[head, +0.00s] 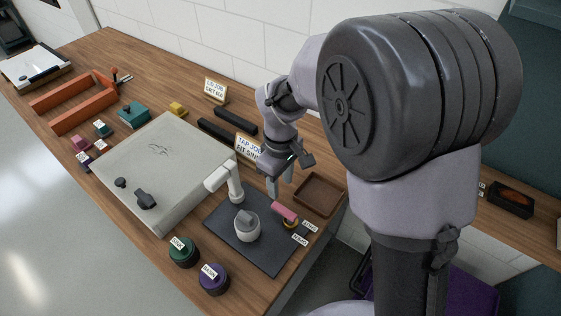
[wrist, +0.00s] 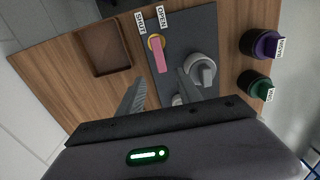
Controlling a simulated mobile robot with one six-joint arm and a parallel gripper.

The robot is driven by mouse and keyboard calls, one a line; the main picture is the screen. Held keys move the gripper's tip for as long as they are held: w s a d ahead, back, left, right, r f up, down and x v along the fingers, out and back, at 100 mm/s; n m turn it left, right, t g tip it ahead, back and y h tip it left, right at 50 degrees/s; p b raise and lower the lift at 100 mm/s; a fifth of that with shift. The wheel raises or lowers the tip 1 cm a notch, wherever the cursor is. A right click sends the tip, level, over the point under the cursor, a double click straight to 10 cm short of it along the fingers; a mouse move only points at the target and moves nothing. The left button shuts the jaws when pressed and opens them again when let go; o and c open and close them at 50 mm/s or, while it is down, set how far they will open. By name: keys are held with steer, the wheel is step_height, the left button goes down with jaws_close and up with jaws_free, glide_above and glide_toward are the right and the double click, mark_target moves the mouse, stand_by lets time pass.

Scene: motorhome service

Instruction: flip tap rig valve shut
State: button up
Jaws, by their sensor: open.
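The tap rig is a dark mat (head: 262,246) with a white spout (head: 232,184), a grey round fitting (head: 246,228) and a valve with a pink lever (head: 284,211) on a brass ring. The pink lever (wrist: 159,56) also shows in the wrist view. SHUT (wrist: 141,23) and OPEN (wrist: 161,17) labels stand beyond its brass end. The lever points away from both labels, toward my gripper. I cannot tell which label it matches. My gripper (head: 279,190) is open, fingers down, just behind the lever. In the wrist view its fingertips (wrist: 161,75) flank the lever's near end, apart from it.
A brown tray (head: 318,194) sits right of the mat. Green (head: 184,252) and purple (head: 214,279) knobs stand at the front edge. A large white panel (head: 160,165) lies left. A sign (head: 248,148) and black bars stand behind my gripper.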

step_height(320, 180, up, 7)
steer(key=p, duration=0.1)
stand_by(0.3)
steer(key=s+d+m+t+y+b, duration=0.1)
steer(key=s+d+m+t+b, duration=0.2)
steer(key=s+m, duration=0.4)
steer(key=s+d+r+m+t+y+b, duration=0.1)
steer(key=s+d+m+b, duration=0.4)
steer(key=s, duration=0.6)
steer(key=m+t+b, duration=0.1)
steer(key=m+b, duration=0.1)
steer(key=shift+d+m+t, duration=0.3)
steer(key=shift+d+t, duration=0.1)
